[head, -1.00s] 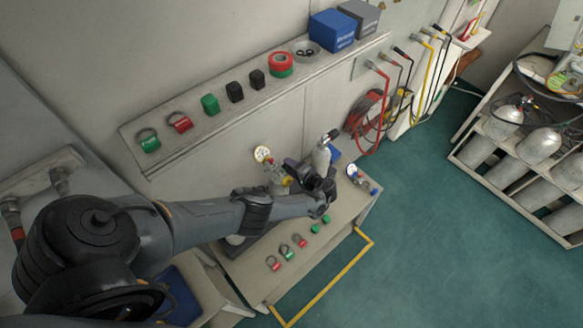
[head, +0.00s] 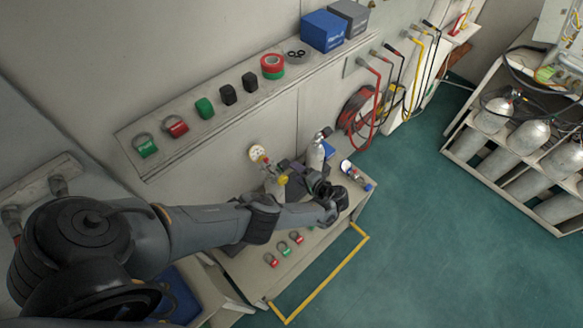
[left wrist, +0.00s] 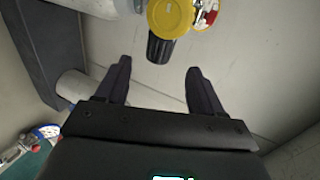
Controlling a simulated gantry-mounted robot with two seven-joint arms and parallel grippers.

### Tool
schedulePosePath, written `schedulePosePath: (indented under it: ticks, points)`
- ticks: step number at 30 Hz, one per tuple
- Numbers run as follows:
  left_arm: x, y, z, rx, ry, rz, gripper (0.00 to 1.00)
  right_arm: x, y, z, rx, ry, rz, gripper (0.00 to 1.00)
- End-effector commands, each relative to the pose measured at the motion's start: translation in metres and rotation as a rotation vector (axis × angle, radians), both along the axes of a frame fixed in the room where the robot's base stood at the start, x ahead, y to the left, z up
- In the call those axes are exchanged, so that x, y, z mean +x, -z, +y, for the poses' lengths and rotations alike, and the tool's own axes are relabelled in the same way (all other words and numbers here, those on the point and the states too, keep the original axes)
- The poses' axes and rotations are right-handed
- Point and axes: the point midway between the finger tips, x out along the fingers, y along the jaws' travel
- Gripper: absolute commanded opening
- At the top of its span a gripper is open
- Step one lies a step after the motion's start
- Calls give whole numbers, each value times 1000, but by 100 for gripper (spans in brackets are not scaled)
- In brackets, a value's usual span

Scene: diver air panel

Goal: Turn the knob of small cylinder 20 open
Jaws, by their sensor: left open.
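A small grey cylinder (head: 273,187) stands on the low bench with a yellow valve fitting and a round gauge (head: 257,153). In the left wrist view, the yellow fitting (left wrist: 172,14) carries a ribbed black knob (left wrist: 158,48). My left gripper (head: 287,169) is open; in the left wrist view (left wrist: 155,72) its fingertips straddle the line of the knob, just short of it and apart from it. A second small cylinder (head: 315,155) with a black knob stands farther right. No cylinder number is readable. My right gripper is not in view.
The low bench holds red and green tags (head: 283,247) and a gauge fitting (head: 356,174). A wall shelf (head: 190,140) above holds tags, tape and boxes (head: 325,31). Hoses (head: 362,110) hang at right. A rack of large cylinders (head: 530,138) stands far right; the green floor between is open.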

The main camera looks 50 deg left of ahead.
Motion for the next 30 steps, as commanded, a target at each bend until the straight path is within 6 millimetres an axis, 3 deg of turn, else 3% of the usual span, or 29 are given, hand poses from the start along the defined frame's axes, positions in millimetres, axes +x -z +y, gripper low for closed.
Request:
schedulePosePath:
  ticks: [9,23,26,30]
  points:
    - [3,-12,-28,1,0,1,68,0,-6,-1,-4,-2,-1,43]
    - [3,-12,-30,0,0,1,68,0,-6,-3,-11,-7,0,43]
    - [1,-9,-34,-10,3,6,68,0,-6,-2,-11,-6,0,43]
    - [-11,10,-56,-79,27,45,68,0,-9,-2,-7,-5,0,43]
